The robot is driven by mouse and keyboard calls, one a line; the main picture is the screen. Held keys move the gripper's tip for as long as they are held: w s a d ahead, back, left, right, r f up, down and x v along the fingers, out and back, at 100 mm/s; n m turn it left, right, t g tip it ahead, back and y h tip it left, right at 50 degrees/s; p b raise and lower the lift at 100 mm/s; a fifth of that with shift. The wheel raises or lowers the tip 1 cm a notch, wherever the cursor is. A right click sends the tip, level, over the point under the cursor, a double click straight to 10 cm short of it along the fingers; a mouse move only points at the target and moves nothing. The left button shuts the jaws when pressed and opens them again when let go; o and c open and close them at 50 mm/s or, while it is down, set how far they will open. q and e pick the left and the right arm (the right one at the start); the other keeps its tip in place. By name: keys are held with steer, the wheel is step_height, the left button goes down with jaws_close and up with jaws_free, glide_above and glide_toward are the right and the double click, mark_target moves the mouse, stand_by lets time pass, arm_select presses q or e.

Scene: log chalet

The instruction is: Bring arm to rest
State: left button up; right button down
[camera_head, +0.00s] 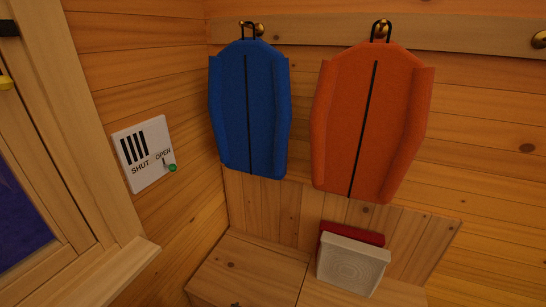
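Neither of my arms shows in the head view, and both grippers are out of the picture. Whether they are open or shut is hidden from me.
A blue vest-like garment (230,120) and an orange one (390,130) hang from a peg rail (320,36). A white vent plate (133,167) has a green-tipped lever near OPEN. Below are a wooden bench (245,268), a pale block (351,266) and a red one (352,234). A window frame stands left.

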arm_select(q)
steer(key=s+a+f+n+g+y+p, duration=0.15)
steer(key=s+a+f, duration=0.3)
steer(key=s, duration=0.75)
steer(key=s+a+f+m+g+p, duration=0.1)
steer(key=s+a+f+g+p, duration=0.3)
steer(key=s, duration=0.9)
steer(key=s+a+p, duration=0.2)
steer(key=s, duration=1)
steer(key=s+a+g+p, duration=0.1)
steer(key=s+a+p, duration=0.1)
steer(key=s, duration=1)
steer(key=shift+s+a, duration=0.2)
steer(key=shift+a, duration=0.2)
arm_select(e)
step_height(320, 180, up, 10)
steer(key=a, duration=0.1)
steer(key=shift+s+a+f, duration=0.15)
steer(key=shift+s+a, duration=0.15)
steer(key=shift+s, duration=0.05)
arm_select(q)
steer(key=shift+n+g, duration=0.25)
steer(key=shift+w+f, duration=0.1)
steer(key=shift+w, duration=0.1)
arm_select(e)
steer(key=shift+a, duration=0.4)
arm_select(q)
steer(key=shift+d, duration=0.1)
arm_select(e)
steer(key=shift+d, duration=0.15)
